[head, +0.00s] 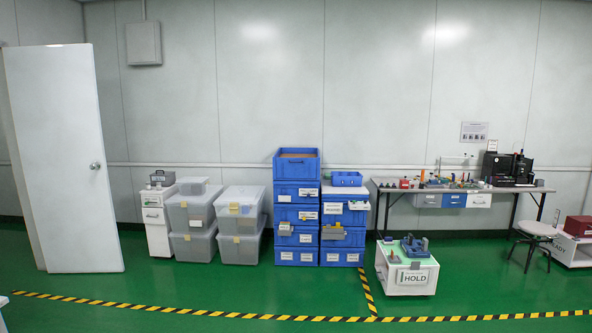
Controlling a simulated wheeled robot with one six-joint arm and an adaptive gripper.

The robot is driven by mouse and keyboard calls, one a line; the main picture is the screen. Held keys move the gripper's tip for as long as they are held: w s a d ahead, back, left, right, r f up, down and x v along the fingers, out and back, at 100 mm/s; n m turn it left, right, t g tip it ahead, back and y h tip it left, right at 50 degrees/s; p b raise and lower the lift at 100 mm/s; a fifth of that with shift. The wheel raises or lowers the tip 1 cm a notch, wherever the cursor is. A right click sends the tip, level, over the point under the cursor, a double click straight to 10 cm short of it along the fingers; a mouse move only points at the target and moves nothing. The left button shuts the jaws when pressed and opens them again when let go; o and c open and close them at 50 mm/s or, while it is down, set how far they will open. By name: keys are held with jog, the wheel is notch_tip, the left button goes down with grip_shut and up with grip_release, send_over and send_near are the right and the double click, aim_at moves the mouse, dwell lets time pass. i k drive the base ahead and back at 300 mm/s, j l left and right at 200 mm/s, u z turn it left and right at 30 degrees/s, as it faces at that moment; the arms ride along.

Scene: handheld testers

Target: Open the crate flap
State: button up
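Two stacks of blue crates stand against the back wall in the head view. The left stack (285,223) is taller and has an open-topped blue crate (297,166) on top. The right stack (342,218) is lower, with a small blue tray (346,179) on it. The crates bear white labels on their fronts. Some fronts show parts sticking out, such as a grey-and-yellow piece (332,233). The crates are too small in view to tell which front is a flap or whether it is shut. My gripper is not in view.
Clear lidded bins (238,224) stand left of the crates. A white HOLD cart (405,275) stands in front and right of them. A workbench (455,188) and a stool (537,231) are at right. A white door (65,160) stands ajar at left. Green floor beyond the striped tape (190,312) is mostly free.

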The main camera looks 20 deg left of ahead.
aim_at(291, 168)
jog(key=i+j+u, duration=0.2)
jog(key=i, duration=0.15)
jog(key=i+u, duration=0.2)
jog(key=i, duration=0.2)
jog(key=i+j+u, duration=0.1)
jog(key=i+u, duration=0.2)
jog(key=i, duration=3.35)
